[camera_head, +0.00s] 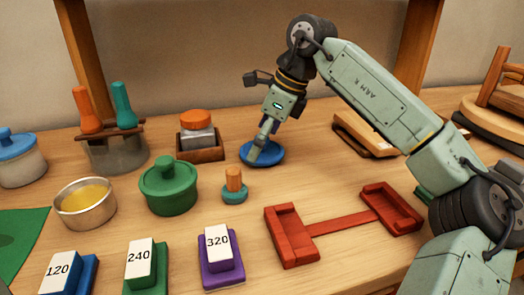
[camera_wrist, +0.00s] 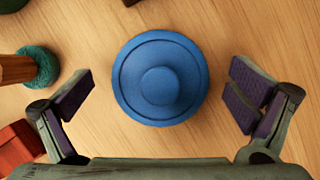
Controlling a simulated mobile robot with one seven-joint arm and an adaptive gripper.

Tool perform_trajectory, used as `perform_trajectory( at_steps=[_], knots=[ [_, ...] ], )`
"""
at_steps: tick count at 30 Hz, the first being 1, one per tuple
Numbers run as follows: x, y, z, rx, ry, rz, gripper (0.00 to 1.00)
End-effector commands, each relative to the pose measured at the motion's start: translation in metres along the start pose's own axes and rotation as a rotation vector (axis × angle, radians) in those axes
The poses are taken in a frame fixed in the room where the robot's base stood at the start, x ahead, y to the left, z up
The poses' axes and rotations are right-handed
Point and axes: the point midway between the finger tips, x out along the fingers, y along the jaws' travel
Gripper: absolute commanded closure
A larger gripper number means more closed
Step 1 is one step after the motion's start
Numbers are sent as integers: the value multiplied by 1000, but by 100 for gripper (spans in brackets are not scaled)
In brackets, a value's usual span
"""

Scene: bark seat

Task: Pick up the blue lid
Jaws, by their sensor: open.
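The blue lid (camera_head: 270,154) lies flat on the wooden bench in the head view, to the right of a jar with an orange top. In the wrist view the blue lid (camera_wrist: 160,78) is round, with a raised knob in its middle, and sits centred between my fingers. My gripper (camera_head: 262,146) hangs over the lid, pointing down, and partly covers it in the head view. In the wrist view my gripper (camera_wrist: 160,104) is open, with one finger on each side of the lid and a gap between each finger and the rim. It holds nothing.
A teal-based wooden-handled piece (camera_head: 235,185) stands just in front of the lid. The orange-topped jar (camera_head: 195,119) and green pot (camera_head: 168,188) are to the left. A red bracket (camera_head: 345,222) lies in front at right. A wooden frame (camera_head: 364,135) lies behind at right.

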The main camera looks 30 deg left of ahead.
Motion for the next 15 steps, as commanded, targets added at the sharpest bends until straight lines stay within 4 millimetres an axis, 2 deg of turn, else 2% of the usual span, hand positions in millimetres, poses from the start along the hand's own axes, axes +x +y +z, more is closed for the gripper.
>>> perform_trajectory(
  at_steps=[2,15],
  knots=[
    [0,0,0,0,0,0,1],
    [-1,0,0,1,0,0,30]
  ],
)
